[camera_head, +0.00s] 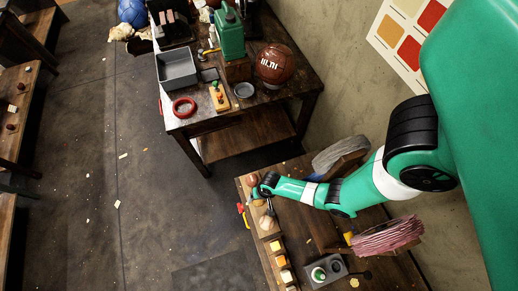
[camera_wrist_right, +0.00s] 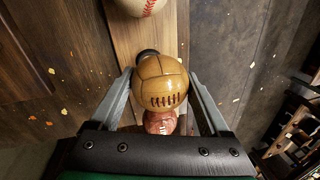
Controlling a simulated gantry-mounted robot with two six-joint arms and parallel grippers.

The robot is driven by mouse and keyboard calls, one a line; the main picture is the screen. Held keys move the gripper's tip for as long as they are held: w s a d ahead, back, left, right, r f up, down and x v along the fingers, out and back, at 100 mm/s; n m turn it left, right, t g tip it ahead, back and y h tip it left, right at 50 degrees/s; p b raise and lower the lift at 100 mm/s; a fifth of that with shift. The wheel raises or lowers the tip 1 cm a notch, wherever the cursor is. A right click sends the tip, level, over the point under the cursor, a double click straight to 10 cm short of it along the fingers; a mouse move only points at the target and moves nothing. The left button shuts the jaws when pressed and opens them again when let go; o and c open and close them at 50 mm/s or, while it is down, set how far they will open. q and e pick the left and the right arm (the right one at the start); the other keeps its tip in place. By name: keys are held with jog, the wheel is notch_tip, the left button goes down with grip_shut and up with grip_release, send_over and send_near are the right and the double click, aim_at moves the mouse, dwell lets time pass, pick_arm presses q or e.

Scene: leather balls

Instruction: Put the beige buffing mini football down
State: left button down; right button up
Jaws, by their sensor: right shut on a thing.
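The beige mini football (camera_wrist_right: 162,82), a tan ball with dark laces, sits between the two fingers of my right gripper (camera_wrist_right: 162,92) in the right wrist view. The gripper is shut on it. In the head view the right gripper (camera_head: 264,202) is over the left edge of the near workbench, and the football (camera_head: 258,202) shows only as a small tan patch. Whether it touches the wooden strip below cannot be told. My left gripper is not in view.
A white ball with red stitching (camera_wrist_right: 140,6) and a reddish-brown ball (camera_wrist_right: 160,122) lie on either side of the football along the wooden strip (camera_wrist_right: 140,35). On the near bench are a pink buffing wheel (camera_head: 388,243) and a grey holder (camera_head: 327,271).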

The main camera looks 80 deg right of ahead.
jog(key=f, duration=0.1)
jog(key=f+b, duration=0.1)
jog(key=f, duration=0.1)
jog(key=shift+d+b, duration=0.25)
jog(key=shift+b, duration=0.15)
jog(key=shift+f, duration=0.35)
jog(key=shift+r, duration=0.1)
jog(key=shift+f+b, duration=0.3)
jog(key=shift+f, duration=0.05)
jog(key=o, duration=1)
jog(key=shift+r, duration=0.1)
jog(key=shift+c, duration=0.2)
jog(key=r+p, duration=0.2)
jog(key=r, duration=0.1)
jog(key=s+r+p, duration=0.1)
jog(key=r+p, duration=0.1)
jog(key=r, duration=0.1)
jog(key=shift+s+d+p, duration=0.1)
jog(key=shift+p, duration=0.25)
